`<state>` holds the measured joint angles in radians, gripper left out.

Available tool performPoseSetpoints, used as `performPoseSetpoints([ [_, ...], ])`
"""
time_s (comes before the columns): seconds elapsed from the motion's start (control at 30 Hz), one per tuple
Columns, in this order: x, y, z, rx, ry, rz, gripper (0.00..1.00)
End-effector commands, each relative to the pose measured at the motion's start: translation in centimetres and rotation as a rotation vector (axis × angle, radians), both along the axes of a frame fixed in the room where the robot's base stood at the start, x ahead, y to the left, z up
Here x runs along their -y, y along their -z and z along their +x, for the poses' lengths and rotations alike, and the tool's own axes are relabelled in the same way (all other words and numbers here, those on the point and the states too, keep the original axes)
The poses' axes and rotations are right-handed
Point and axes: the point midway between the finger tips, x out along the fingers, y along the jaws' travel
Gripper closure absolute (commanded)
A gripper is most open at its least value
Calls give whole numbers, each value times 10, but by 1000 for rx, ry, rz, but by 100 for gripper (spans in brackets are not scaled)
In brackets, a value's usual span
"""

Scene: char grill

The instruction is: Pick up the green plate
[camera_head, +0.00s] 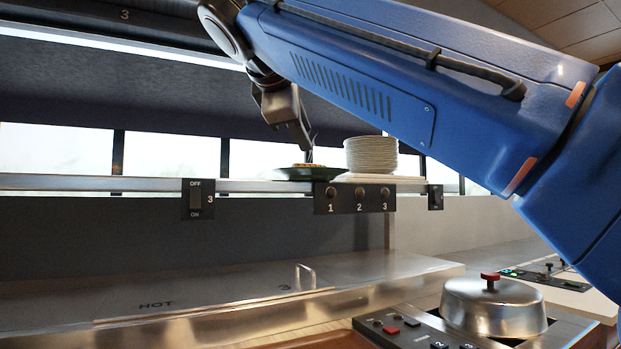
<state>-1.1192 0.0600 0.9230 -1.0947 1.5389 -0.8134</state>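The green plate (289,174) is dark green and sits on the raised shelf, seen nearly edge-on. Some orange-brown food lies on it. My gripper (308,148) points down at the plate from above, its tips close to the food and the plate's rim. Whether the tips touch the plate cannot be told from this low angle. The gap between the fingers is too small and dark to tell whether they are open or shut. My blue arm reaches in from the upper right.
A stack of white plates (371,155) stands right of the green plate on the shelf (110,184). Switches (197,199) and a knob panel (354,198) hang from its front edge. Below are a steel lid marked HOT (200,290) and a steel dome with a red knob (493,308).

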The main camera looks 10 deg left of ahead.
Motion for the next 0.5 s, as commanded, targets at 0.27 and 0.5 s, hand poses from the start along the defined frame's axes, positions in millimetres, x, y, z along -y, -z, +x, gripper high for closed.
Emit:
performPoseSetpoints([
  [0.27,5,11,32,2,4,-4,73],
  [0.5,10,26,70,2,2,-2,73],
])
